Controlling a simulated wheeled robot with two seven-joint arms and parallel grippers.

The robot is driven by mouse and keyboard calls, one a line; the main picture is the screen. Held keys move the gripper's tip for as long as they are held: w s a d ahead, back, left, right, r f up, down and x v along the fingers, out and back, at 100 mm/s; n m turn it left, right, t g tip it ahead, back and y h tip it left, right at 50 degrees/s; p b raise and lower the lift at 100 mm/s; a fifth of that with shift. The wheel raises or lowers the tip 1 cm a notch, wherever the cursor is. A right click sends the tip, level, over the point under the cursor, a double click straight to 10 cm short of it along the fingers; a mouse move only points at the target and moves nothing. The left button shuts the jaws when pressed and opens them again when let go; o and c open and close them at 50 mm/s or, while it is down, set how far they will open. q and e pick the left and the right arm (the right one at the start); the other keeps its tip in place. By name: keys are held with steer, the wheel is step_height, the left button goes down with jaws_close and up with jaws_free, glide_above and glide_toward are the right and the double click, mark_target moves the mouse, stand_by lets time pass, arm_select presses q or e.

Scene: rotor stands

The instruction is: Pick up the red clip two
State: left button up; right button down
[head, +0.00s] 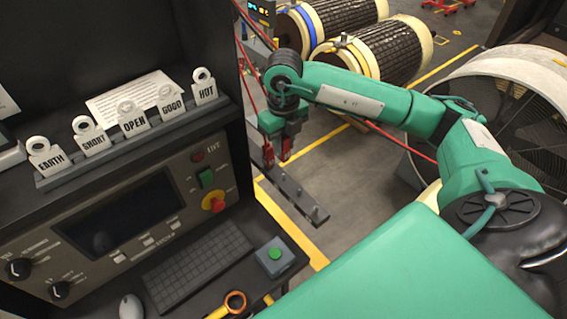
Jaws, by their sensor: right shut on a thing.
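My right gripper (279,149) reaches in from the right, pointing down above a dark bar with upright pegs (291,197). It is shut on a red clip (287,145). Another red piece (268,156) shows just left of it, close to the bar's far end. The two red pieces look alike, and the gripper partly hides them, so I cannot tell which is clip two. My left gripper is out of view.
A console with a screen (122,213), keyboard (198,265) and label tags (133,120) stands at left. A green button box (275,257) is near the front. Wound rotors (385,52) lie at the back. A large round fan housing (520,75) stands at right. Red cables run near my arm.

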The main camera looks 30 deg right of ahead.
step_height(320, 180, up, 12)
steer(key=shift+f+b, duration=0.15)
steer(key=shift+b, duration=0.45)
stand_by(0.5)
